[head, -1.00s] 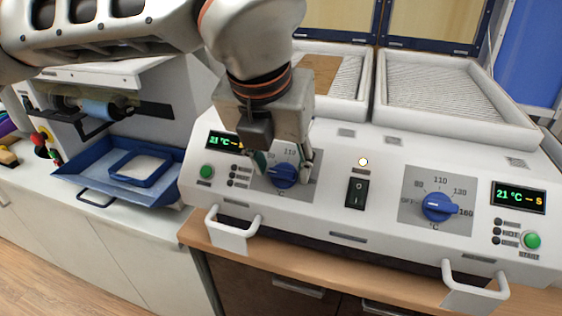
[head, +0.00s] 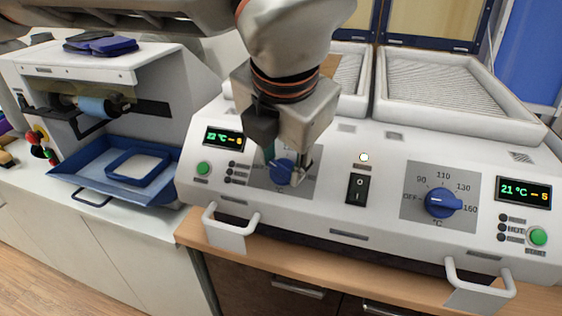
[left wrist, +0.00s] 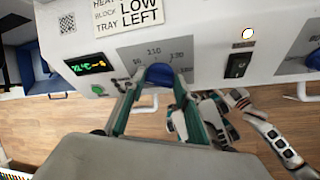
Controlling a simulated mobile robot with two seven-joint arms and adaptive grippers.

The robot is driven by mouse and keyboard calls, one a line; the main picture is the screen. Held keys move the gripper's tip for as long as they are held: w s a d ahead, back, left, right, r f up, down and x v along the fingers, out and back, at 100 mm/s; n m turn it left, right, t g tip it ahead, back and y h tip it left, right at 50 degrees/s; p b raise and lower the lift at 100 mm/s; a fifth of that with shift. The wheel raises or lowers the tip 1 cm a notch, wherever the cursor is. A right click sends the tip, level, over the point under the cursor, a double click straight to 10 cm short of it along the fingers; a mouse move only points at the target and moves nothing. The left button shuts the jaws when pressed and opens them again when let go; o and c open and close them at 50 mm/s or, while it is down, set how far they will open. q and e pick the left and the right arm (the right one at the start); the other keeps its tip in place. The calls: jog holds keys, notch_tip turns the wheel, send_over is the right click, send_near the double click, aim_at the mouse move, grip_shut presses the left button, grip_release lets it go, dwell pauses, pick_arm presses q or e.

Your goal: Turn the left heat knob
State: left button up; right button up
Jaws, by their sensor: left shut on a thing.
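The left heat knob (head: 283,173) is a round blue knob on a grey dial plate at the left of the white control panel. My left gripper (head: 287,167) comes down from above and is shut on it, one finger on each side. The knob also shows in the left wrist view (left wrist: 158,77), between the fingers. Its pointer is largely hidden. The left display (head: 224,138) reads about 22 °C. My right gripper (left wrist: 205,118) seems to show only in the left wrist view, below the panel and apart from the knob; its jaws are unclear.
The right heat knob (head: 443,203) and its display (head: 523,192) sit farther right. A black rocker switch (head: 357,189) lies between the dials, under a lit lamp (head: 364,157). White handles (head: 230,232) stick out in front. A blue tray (head: 80,175) lies left.

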pick_arm(q)
jog(key=m, duration=0.2)
jog(key=m+t+y, duration=0.1)
jog(key=m, duration=0.3)
jog(key=shift+s+d+f+t+b, duration=0.1)
jog(key=shift+s+d+t+b, duration=0.15)
jog(key=shift+t+b, duration=0.15)
jog(key=m, duration=0.2)
jog(key=m+t, duration=0.1)
jog(key=m, duration=0.1)
jog(key=shift+s+f+y+b, duration=0.15)
jog(key=shift+y+b, duration=0.15)
jog(key=m+t, duration=0.1)
jog(key=m, duration=0.2)
jog(key=shift+s+f+m+t+b, duration=0.15)
jog(key=shift+f+m+t+b, duration=0.05)
jog(key=shift+m+t+b, duration=0.2)
jog(key=m, duration=0.3)
jog(key=shift+s+a+f+m+t+h+b, duration=0.1)
jog(key=shift+m+t+h+b, duration=0.2)
jog(key=shift+t+h+b, duration=0.1)
jog(key=shift+s+a+f+m+t+h+b, duration=0.1)
jog(key=shift+m+t+h+b, duration=0.15)
jog(key=shift+m, duration=0.75)
jog(key=shift+a+m+t+h+b, duration=0.15)
jog(key=shift+m+h, duration=0.1)
jog(key=shift+m, duration=0.75)
jog(key=shift+d, duration=0.1)
jog(key=o, duration=1.1)
jog(key=shift+o, duration=0.2)
